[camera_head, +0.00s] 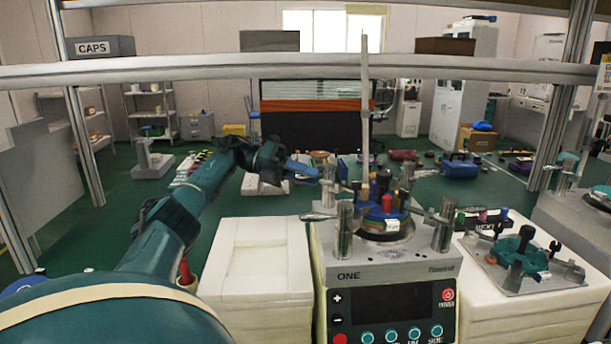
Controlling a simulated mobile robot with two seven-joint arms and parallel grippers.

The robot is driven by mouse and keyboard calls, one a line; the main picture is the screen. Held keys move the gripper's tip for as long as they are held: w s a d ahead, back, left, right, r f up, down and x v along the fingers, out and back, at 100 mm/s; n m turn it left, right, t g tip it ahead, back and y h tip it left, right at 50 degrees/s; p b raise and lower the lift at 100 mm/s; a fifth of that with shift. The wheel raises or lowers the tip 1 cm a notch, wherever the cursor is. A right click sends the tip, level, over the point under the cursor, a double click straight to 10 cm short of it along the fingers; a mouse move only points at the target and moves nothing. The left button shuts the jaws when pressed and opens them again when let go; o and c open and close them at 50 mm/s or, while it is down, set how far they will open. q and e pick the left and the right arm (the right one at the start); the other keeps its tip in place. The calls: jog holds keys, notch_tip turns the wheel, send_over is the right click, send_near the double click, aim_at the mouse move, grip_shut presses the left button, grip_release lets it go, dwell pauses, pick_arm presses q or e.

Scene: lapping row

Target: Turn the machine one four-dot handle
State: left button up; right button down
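The machine labelled ONE (350,262) stands on a white block in the centre right, with a control panel on its front. Metal posts stand around its round plate, including a left post (345,232) and a right post (444,226). Bar handles stick out from the posts, such as the left handle (320,216) and the right handle (424,213). The dots on them are too small to tell. My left gripper (314,173) is behind and left of the machine, pointing right and apart from the handles. Its fingertips are too small to read. My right gripper is out of view.
A coloured stack (384,205) sits on the machine's plate, and a tall thin rod rises behind it. A white block (256,260) is left of the machine. A teal fixture (520,250) stands on the right block. A metal rail (300,70) crosses above.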

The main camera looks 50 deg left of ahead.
pick_arm(q)
jog(key=shift+o, duration=1.1)
jog(key=shift+r, duration=0.1)
notch_tip(320, 180, up, 9)
jog(key=shift+s+d+f+p, duration=0.1)
jog(key=shift+p, duration=0.2)
jog(key=shift+r, duration=0.55)
jog(key=shift+c, duration=0.3)
